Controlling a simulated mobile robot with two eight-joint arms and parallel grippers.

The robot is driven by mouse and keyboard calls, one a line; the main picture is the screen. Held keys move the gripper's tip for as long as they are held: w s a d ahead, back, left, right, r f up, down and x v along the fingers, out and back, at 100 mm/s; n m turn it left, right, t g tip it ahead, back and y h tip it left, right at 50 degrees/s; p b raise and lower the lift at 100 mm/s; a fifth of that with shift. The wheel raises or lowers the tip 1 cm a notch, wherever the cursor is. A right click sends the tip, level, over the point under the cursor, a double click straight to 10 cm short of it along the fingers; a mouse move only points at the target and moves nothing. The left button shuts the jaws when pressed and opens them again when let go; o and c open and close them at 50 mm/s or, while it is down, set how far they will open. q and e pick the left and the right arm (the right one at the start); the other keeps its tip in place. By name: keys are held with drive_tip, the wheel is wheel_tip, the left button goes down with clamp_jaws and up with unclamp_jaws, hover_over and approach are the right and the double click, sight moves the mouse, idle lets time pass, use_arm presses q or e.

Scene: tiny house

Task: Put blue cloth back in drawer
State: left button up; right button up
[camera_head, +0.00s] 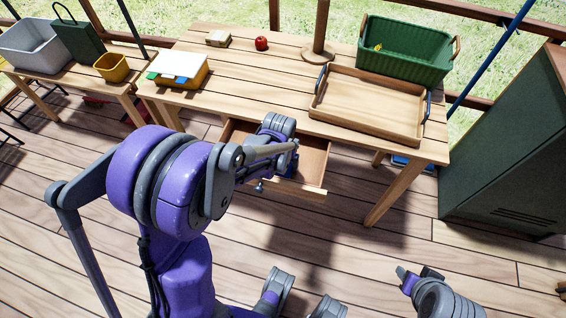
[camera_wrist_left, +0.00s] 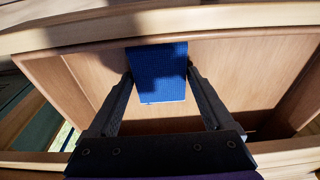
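The blue cloth (camera_wrist_left: 160,72) is a small blue rectangle. In the left wrist view it sits between my left gripper's two dark fingers (camera_wrist_left: 159,75), which meet its left and right edges. A dark patch lies on the drawer floor just below it. The wooden drawer (camera_head: 312,164) under the table is pulled open, and its pale floor shows around the cloth. In the head view my left gripper (camera_head: 285,172) reaches down into the drawer, and only a bit of blue shows there.
The wooden table (camera_head: 260,95) carries a wooden tray (camera_head: 365,105), a green crate (camera_head: 405,52), a red apple-like object (camera_head: 261,43) and a yellow box (camera_head: 178,72). A dark green cabinet (camera_head: 510,150) stands at right. The plank floor in front is clear.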

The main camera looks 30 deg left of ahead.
use_arm(q)
drive_tip(key=shift+o, duration=0.7)
drive_tip(key=shift+r, duration=0.15)
drive_tip(key=shift+r, duration=0.3)
wheel_tip(320, 180, up, 11)
drive_tip(key=s+p, duration=0.2)
drive_tip(key=s+d+m+t, duration=0.1)
drive_tip(key=s+d, duration=0.2)
drive_tip(key=s, duration=0.4)
drive_tip(key=s+d+r+m+t, duration=0.1)
drive_tip(key=s+d+t, duration=0.1)
drive_tip(key=s, duration=0.6)
drive_tip(key=shift+d+r+m, duration=0.3)
drive_tip(key=shift+d+m, duration=0.1)
drive_tip(key=shift+d, duration=0.5)
